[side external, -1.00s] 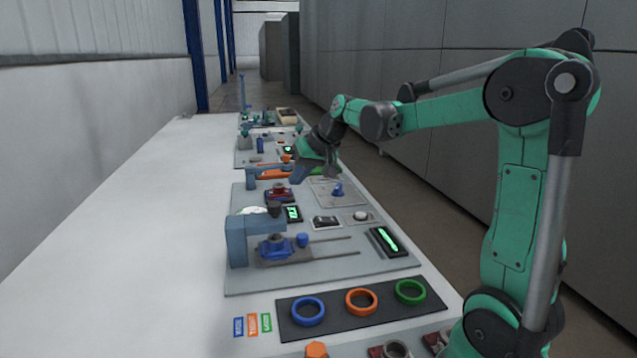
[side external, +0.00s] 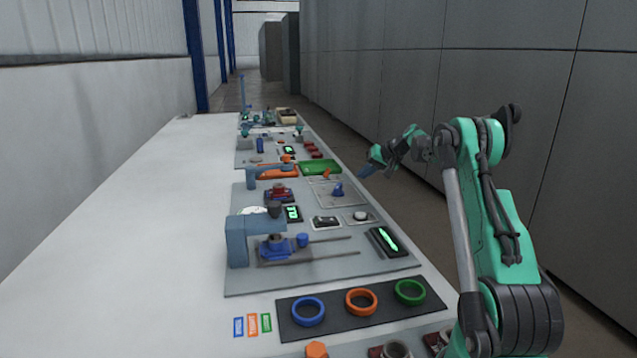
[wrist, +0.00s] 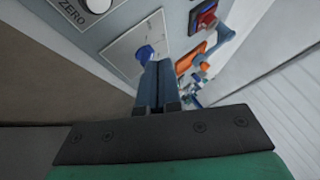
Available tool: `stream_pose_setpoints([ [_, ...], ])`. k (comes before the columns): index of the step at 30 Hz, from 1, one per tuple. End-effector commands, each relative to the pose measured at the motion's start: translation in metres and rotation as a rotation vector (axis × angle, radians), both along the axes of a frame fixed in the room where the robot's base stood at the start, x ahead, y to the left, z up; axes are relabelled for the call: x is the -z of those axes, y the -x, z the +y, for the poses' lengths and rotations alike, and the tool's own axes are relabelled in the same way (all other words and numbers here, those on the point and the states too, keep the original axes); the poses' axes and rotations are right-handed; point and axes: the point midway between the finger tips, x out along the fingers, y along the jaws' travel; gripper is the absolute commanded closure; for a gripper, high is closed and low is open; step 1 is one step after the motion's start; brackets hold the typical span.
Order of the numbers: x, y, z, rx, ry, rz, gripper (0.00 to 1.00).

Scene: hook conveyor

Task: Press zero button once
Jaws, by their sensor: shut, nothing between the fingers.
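The zero button is a round white button (side external: 360,216) on a light plate, right of a dark switch, in the side external view. In the wrist view the white button (wrist: 97,5) is cut off by the top left edge, with the label ZERO beside it. My gripper (side external: 366,172) is in the air past the bench's right edge, behind the button and apart from it. In the wrist view its blue fingers (wrist: 158,68) are together, with nothing between them.
A small blue piece (side external: 337,189) stands on a light plate near my gripper. A green tray (side external: 320,167), a dark rocker switch (side external: 326,222) and a lit green display (side external: 388,241) are nearby. A blue press-like frame (side external: 238,240) stands at the left. The bench's left side is clear.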

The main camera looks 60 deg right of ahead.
Motion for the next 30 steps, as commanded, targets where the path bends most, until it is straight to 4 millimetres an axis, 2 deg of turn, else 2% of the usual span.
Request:
stream_pose_setpoints([
  [8,0.008,-0.001,0.0,-0.001,0.0,0.001,1.0],
  [21,0.066,-0.001,0.0,-0.001,0.0,0.001,1.0],
  [30,0.087,0.0,0.0,-0.001,0.0,0.001,1.0],
])
